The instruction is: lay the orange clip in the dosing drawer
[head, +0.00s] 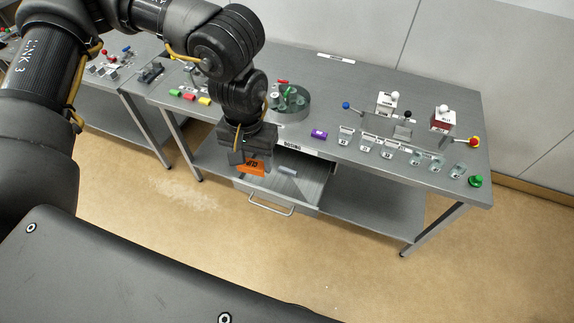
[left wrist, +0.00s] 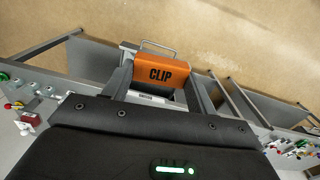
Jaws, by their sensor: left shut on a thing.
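The orange clip (head: 253,168), marked CLIP, is in my left gripper (head: 247,158). In the left wrist view the clip (left wrist: 160,73) sits between the two fingers of the gripper (left wrist: 158,85), which is shut on it. The dosing drawer (head: 306,190) is pulled open from the table front, under the DOSING label (head: 292,145). In the head view the clip overlaps the drawer's left part; its height above the drawer floor is hard to tell. My right gripper is not in view.
The drawer handle (head: 270,208) sticks out in front. Bare floor lies in front.

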